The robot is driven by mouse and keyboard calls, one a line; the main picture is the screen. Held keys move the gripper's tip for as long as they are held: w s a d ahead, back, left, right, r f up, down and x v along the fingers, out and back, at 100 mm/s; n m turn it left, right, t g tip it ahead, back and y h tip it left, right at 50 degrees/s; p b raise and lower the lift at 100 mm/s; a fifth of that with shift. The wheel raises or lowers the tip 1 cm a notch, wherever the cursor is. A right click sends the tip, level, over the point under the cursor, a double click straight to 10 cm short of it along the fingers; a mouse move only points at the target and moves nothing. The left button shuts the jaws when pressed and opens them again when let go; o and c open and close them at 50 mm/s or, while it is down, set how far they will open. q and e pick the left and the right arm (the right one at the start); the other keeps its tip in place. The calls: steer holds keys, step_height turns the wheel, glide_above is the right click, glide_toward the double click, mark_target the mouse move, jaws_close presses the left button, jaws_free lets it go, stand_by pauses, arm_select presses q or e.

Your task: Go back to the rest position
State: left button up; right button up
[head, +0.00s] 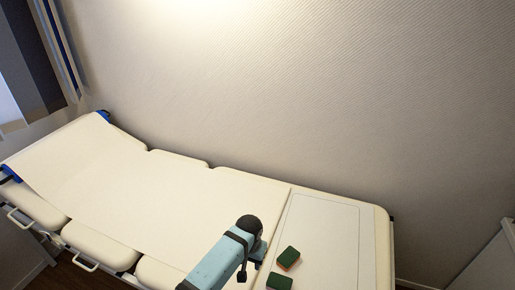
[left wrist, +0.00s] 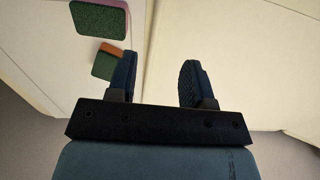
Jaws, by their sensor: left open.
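My left gripper (head: 251,271) is over the examination couch (head: 170,190), low in the head view. Its arm is light blue with a black joint. In the left wrist view my left gripper (left wrist: 160,75) has its two dark fingers apart with only the pale couch surface between them. It is open and empty. My right gripper is not in view.
Two green sponges lie on the couch right of my left gripper: an upper one (head: 288,257) and a lower one (head: 279,282). Both show in the left wrist view, one at upper left (left wrist: 98,18), one beside the left finger (left wrist: 104,66). A wall (head: 300,110) stands behind the couch.

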arm_select(q)
steer(key=s+a+f+t+h, duration=0.1)
steer(key=s+a+f+t, duration=0.15)
steer(key=s, duration=0.35)
steer(key=s+a+f+t+h, duration=0.2)
steer(key=s+a+f, duration=0.15)
steer(key=s, duration=0.35)
steer(key=s+a+r+t, duration=0.6)
steer(key=s+a+r, duration=0.2)
steer(key=s+a, duration=0.2)
steer(key=s, duration=0.2)
steer(key=shift+s+r+n, duration=0.25)
steer(key=shift+s+n, duration=0.05)
steer(key=shift+n, duration=0.1)
steer(key=shift+a+t, duration=0.1)
steer(key=shift+t, duration=0.15)
